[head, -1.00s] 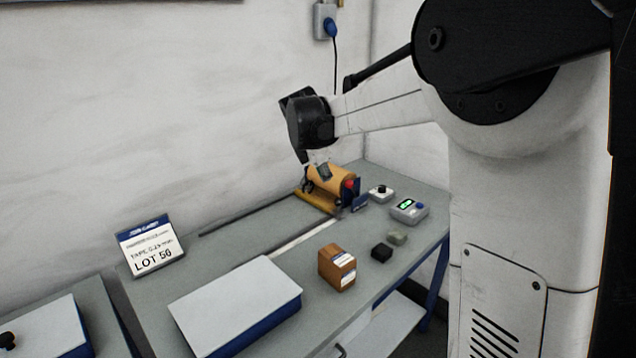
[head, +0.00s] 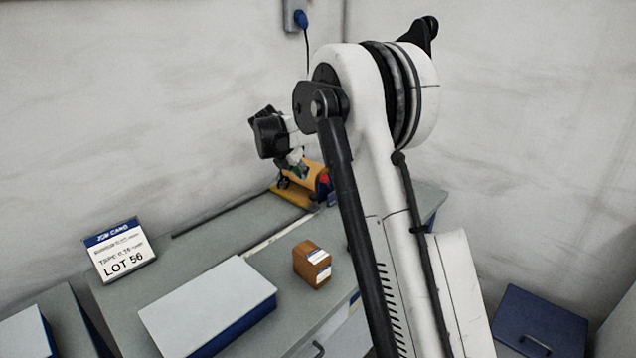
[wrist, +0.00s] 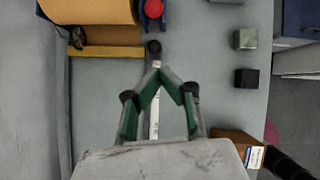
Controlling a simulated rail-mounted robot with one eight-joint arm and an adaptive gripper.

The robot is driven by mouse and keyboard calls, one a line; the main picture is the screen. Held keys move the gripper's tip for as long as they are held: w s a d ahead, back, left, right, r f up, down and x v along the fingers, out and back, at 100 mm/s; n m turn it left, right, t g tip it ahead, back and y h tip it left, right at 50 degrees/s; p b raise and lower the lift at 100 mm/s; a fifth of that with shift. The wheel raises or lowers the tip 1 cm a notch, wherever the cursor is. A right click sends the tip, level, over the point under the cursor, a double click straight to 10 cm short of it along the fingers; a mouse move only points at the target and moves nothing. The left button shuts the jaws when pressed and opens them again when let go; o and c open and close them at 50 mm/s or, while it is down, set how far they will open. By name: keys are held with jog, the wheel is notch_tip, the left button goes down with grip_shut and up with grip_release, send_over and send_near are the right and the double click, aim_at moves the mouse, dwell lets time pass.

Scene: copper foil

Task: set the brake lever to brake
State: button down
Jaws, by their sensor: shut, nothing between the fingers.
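The orange foil roll sits on a yellow stand (head: 290,194) at the back of the bench, partly behind my arm. In the wrist view the roll (wrist: 88,10) is at the top left, with the stand's yellow bar (wrist: 106,52) below it. A red knob (wrist: 153,8) on a blue part is beside the roll. A black ball knob (wrist: 153,47) lies just past my fingertips; I cannot tell which knob belongs to the brake lever. My gripper (wrist: 156,68) has green-lined fingers meeting at the tips, with nothing between them. It shows small near the roll (head: 297,160).
A wooden block (head: 312,264), a large white-topped box (head: 208,305) and a job card (head: 120,250) stand on the bench. A pale strip (wrist: 155,105) runs along the bench below my fingers.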

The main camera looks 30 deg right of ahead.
aim_at(328, 185)
jog(key=x, duration=1)
jog(key=shift+w+d+f+p, duration=0.1)
jog(key=shift+f+p, duration=0.05)
jog(key=shift+p, duration=0.15)
jog(key=shift+w+d+r, duration=0.3)
jog(key=shift+d, duration=0.15)
jog(key=shift+w+d+r, duration=0.3)
jog(key=shift+d, duration=0.2)
jog(key=shift+w+d+r+p, duration=0.2)
jog(key=shift+w+d+p, duration=0.15)
jog(key=shift+d, duration=0.15)
